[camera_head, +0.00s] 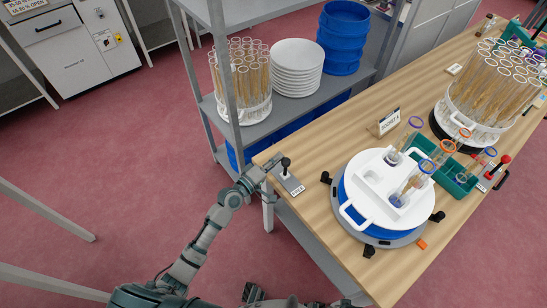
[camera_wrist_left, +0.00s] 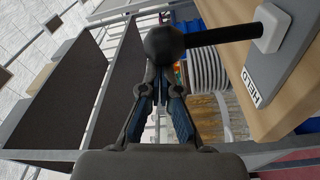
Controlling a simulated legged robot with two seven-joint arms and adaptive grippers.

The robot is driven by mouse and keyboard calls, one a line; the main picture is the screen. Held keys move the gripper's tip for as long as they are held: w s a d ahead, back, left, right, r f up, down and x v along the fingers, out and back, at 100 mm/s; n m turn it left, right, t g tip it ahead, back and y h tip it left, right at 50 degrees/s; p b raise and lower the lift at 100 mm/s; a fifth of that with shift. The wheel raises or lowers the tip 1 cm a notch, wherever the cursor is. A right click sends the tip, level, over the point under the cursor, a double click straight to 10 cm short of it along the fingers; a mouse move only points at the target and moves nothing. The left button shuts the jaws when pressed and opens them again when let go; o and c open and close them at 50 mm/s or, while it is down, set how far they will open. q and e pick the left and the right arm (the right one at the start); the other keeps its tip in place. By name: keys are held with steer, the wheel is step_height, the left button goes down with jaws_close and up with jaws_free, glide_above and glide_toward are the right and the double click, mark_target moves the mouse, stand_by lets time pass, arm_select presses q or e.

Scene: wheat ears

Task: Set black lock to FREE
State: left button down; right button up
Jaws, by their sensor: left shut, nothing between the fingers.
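The black lock (camera_head: 286,165) is a lever with a black ball knob on a grey plate at the table's near-left corner. Its knob (camera_wrist_left: 165,45) and black rod show large in the left wrist view. The plate (camera_wrist_left: 280,70) carries a white label reading HELD. My left gripper (camera_head: 270,166) is beside the knob, on its left in the head view. In the left wrist view its fingers (camera_wrist_left: 160,78) are shut and empty, their tips close to the ball. Whether they touch it I cannot tell. My right gripper is not in view.
A white-topped blue round device (camera_head: 375,190) holding tubes stands right of the lock. A red-knobbed lever (camera_head: 504,160) is at the far right. A green rack (camera_head: 460,185) and a basket of wheat tubes (camera_head: 480,125) stand beyond. A grey shelf (camera_head: 285,110) adjoins the table.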

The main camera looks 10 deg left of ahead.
mark_target(285, 164)
arm_select(q)
steer(key=d+m, duration=0.1)
steer(key=s+d+m, duration=0.1)
steer(key=d+m, duration=0.1)
steer(key=shift+s+d+m, duration=0.15)
steer(key=shift+s+m, duration=0.1)
steer(key=shift+m, duration=0.15)
steer(key=m, duration=0.1)
steer(key=s+d+m+h, duration=0.1)
steer(key=m, duration=0.1)
steer(key=shift+s+f, duration=0.2)
steer(key=shift+f, duration=0.05)
steer(key=shift+s+d, duration=0.15)
steer(key=shift+d, duration=0.1)
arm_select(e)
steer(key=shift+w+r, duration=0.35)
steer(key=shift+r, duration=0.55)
arm_select(q)
steer(key=shift+d+f+m+b, duration=0.1)
steer(key=shift+f+m+b, duration=0.05)
steer(key=shift+m+b, duration=0.15)
